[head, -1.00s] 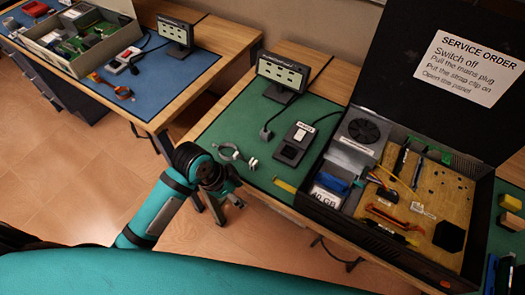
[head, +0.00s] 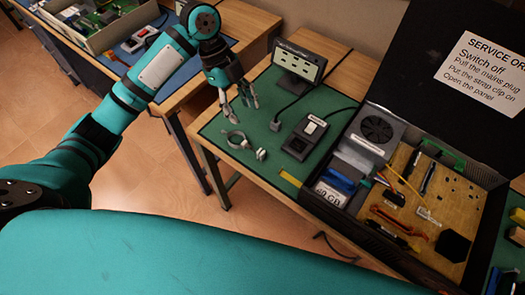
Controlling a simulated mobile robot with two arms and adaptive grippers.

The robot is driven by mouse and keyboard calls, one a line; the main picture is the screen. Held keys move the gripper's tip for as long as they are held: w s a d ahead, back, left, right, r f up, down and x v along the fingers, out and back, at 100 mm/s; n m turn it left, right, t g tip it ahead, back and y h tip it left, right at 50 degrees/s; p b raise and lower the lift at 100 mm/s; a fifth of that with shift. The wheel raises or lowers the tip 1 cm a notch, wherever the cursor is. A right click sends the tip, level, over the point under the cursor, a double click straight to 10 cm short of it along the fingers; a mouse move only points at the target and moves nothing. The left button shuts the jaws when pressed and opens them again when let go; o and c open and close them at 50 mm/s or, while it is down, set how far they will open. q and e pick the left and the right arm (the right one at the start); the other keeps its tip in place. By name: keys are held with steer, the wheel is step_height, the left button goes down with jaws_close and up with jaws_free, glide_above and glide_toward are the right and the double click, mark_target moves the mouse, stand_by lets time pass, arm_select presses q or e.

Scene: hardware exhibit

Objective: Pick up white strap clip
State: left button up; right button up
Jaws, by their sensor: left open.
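A white strap clip (head: 236,139) lies on the green mat near its left edge, in the head view. My right gripper is not in view.
A dark switch box (head: 304,135) and a small display (head: 298,62) with a cable stand on the green mat (head: 270,180). An open black case (head: 345,215) with parts and a raised lid fills the right. Another table with a blue mat (head: 185,75) is at upper left.

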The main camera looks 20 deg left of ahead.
arm_select(q)
steer(key=p, duration=0.2)
glide_toward(260, 151)
steer(key=x, duration=0.5)
steer(key=shift+s+d, duration=0.15)
steer(key=shift+d, duration=0.15)
steer(key=p+x, duration=0.2)
steer(key=x, duration=0.3)
steer(key=shift+a+f, duration=0.15)
steer(key=shift+f, duration=0.15)
steer(key=shift+c, duration=0.4)
steer(key=c, duration=0.8)
